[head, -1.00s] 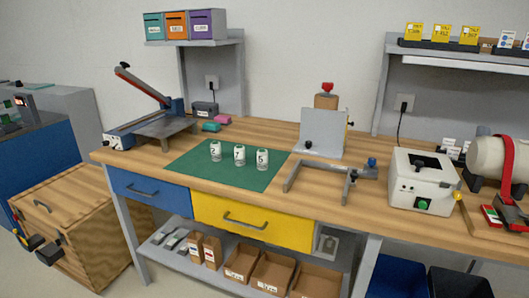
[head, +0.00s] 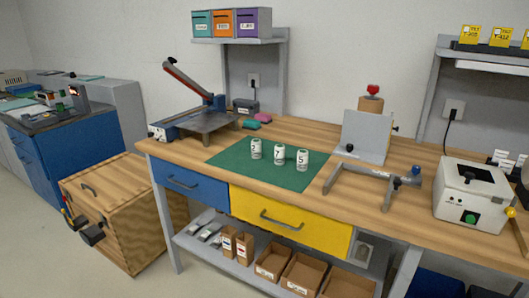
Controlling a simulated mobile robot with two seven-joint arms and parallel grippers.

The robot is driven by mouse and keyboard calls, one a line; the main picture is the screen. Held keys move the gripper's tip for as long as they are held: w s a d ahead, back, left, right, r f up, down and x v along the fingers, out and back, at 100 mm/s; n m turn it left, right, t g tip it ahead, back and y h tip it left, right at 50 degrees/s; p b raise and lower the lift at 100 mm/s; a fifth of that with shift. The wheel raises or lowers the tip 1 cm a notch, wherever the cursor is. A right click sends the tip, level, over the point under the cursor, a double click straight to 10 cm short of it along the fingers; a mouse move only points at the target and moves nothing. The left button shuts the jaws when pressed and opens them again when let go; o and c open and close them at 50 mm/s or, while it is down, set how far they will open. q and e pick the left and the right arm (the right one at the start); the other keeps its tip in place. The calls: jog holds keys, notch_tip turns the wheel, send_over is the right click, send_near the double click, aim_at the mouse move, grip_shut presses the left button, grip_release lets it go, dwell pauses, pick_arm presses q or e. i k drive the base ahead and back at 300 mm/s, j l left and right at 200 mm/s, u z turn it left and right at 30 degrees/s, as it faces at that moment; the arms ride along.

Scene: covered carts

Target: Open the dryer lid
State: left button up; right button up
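A white box-shaped machine (head: 462,208) stands on the right part of the wooden bench and looks like the dryer. Its top lid (head: 475,176) carries a small dark knob (head: 469,175) and appears shut. A green button (head: 470,217) is on its front, and a yellow knob (head: 510,211) sticks out at its right side. Neither of my grippers is in view.
A grey frame with a blue knob (head: 376,180) lies left of the machine, near an upright grey plate (head: 365,137). Three white numbered containers stand on a green mat (head: 230,158). A wooden chest (head: 125,215) stands on the floor at left.

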aim_at(488, 181)
jog(key=z, duration=1.25)
